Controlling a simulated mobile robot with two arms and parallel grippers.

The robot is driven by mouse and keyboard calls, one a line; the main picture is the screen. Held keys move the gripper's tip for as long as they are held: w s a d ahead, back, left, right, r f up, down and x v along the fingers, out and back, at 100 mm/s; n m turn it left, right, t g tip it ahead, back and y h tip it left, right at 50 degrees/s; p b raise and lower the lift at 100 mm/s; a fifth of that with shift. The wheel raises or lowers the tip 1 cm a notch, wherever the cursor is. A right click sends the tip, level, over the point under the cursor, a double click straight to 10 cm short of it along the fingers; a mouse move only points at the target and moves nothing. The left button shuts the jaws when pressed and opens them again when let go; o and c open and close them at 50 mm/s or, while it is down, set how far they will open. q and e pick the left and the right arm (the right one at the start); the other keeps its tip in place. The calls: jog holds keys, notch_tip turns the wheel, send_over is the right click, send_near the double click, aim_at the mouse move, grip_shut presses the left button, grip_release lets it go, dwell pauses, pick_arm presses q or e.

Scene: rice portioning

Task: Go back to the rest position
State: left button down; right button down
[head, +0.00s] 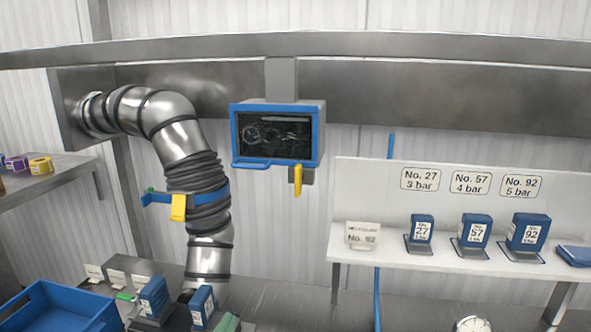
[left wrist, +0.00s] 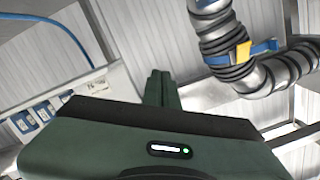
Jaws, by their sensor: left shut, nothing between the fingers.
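My left gripper (left wrist: 159,78) shows in the left wrist view with a dark green body and its fingers together, empty. Around the fingers I see only the wall, shelf and pipe behind them, and no contact shows. In the head view a small green piece (head: 228,322) shows at the bottom edge. It may be part of this gripper, but I cannot tell. My right gripper is in neither view.
A white shelf (head: 350,257) at right holds blue numbered blocks (head: 475,231) and a white card. A metal pipe (head: 180,150) bends down beside a blue-framed screen (head: 275,133). A blue crate (head: 55,300), cards and blue blocks (head: 153,296) fill the lower left.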

pick_arm(q)
jog(key=s+a+f+n+g+y, duration=0.1)
jog(key=s+a+f+n+g, duration=0.15)
jog(key=s+f, duration=0.4)
jog(key=s+a+f+n+g+y, duration=0.1)
jog(key=s+a+f+n+g, duration=0.2)
jog(key=f, duration=0.6)
jog(key=s+a+f+g, duration=0.1)
jog(key=s+f+g, duration=0.3)
jog(key=s, duration=0.3)
jog(key=s+a+f+g, duration=0.1)
jog(key=s+f+g, duration=0.25)
jog(key=s, duration=0.35)
notch_tip(320, 180, down, 28)
jog(key=s+g+b, duration=0.2)
jog(key=s+a+f+b, duration=0.2)
jog(key=s+a+f, duration=0.1)
jog(key=s+f, duration=1.4)
jog(key=shift+a+f+g, duration=0.2)
jog(key=shift+f+g, duration=0.2)
jog(key=shift+f, duration=0.5)
